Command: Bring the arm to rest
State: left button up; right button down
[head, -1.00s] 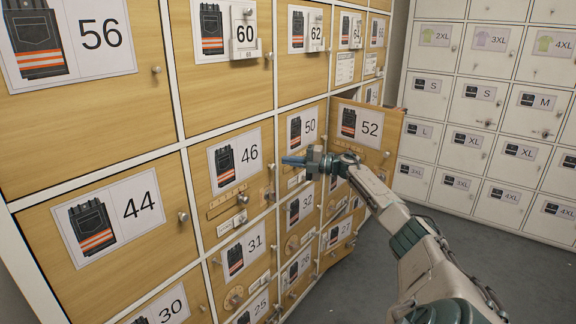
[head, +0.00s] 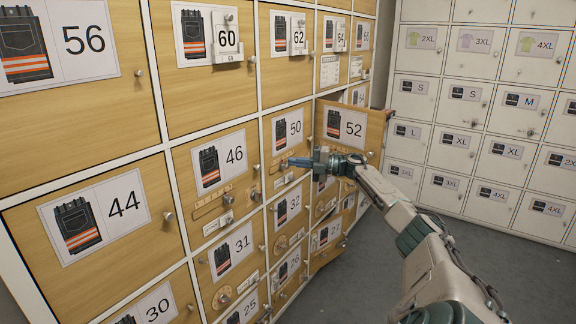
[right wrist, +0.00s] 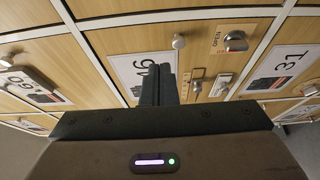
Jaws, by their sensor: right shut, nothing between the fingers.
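My right gripper (head: 300,162) is in the middle of the head view, in front of the wooden locker doors near door 50 (head: 288,130). Its fingers are shut with nothing between them. In the right wrist view the shut fingers (right wrist: 158,88) show dark against the doors, partly over the label of door 46 (right wrist: 133,72). My right arm (head: 415,225) reaches in from the lower right. The door marked 52 (head: 347,122) stands ajar, just behind and above the gripper. I cannot tell whether the gripper touches anything. My left gripper is not in view.
Numbered wooden lockers (head: 123,205) with small knobs fill the left and middle. Another low door, near 27 (head: 330,236), also stands out from its front. White size-marked lockers (head: 455,139) stand at the right. Bare grey floor (head: 490,262) lies between.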

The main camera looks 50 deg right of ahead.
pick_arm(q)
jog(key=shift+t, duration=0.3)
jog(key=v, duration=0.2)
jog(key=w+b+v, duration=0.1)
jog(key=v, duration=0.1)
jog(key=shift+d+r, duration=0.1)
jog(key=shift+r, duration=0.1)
pick_arm(e)
jog(key=s+d, duration=0.3)
jog(key=d, duration=0.2)
jog(key=shift+s+f, duration=0.3)
